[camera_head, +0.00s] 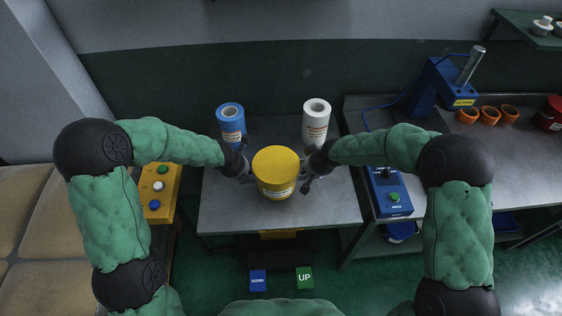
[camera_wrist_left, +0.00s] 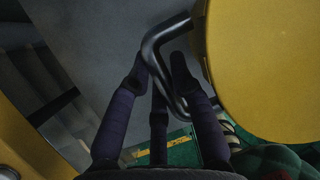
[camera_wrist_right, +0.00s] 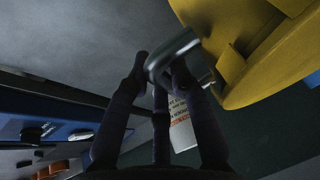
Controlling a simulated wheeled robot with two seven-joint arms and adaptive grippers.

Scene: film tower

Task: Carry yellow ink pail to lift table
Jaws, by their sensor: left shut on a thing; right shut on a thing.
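The yellow ink pail (camera_head: 276,172) is upright between my two hands in the head view, over the grey top of the lift table (camera_head: 225,212). I cannot tell whether its base touches the table. My left gripper (camera_head: 246,172) is shut on the metal handle (camera_wrist_left: 153,47) at the pail's left side. My right gripper (camera_head: 308,178) is shut on the opposite handle (camera_wrist_right: 170,52). The pail's yellow side fills the right of the left wrist view (camera_wrist_left: 265,65) and the upper right of the right wrist view (camera_wrist_right: 245,45).
A blue roll (camera_head: 231,124) and a white roll (camera_head: 316,123) stand behind the pail. Blue DOWN (camera_head: 258,281) and green UP (camera_head: 304,279) pedals are below. A yellow button box (camera_head: 160,190) is left; a blue control box (camera_head: 388,192) and bench with orange rings (camera_head: 488,114) are right.

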